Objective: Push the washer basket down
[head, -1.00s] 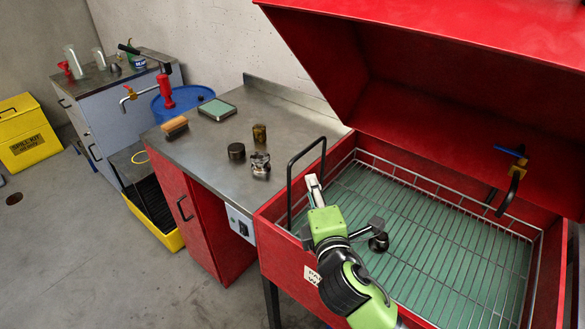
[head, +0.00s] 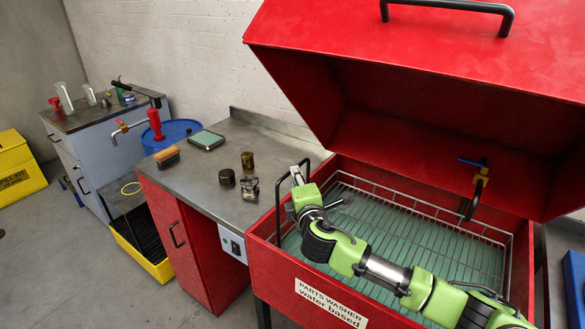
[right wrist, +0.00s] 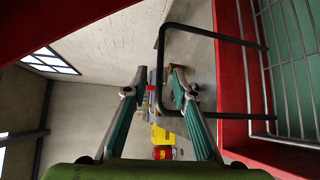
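The wire washer basket (head: 440,220) sits inside the red parts washer tub (head: 290,272), its top wire close below the tub's rim. Its black U-shaped handle (head: 278,212) stands up at the left end. The handle also shows in the right wrist view (right wrist: 215,36). My right gripper (head: 297,174) is at the handle's upper part. In the right wrist view its two fingers (right wrist: 159,74) are apart, with the handle's crossbar appearing between them. I cannot tell whether they touch it. My left gripper is not in view.
The red lid (head: 420,60) is open above the tub. A blue-handled tap (head: 475,180) hangs inside at the right. A steel bench (head: 215,178) at the left holds a brush (head: 167,157), a scale (head: 206,140) and small metal parts. A yellow spill kit (head: 18,165) stands far left.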

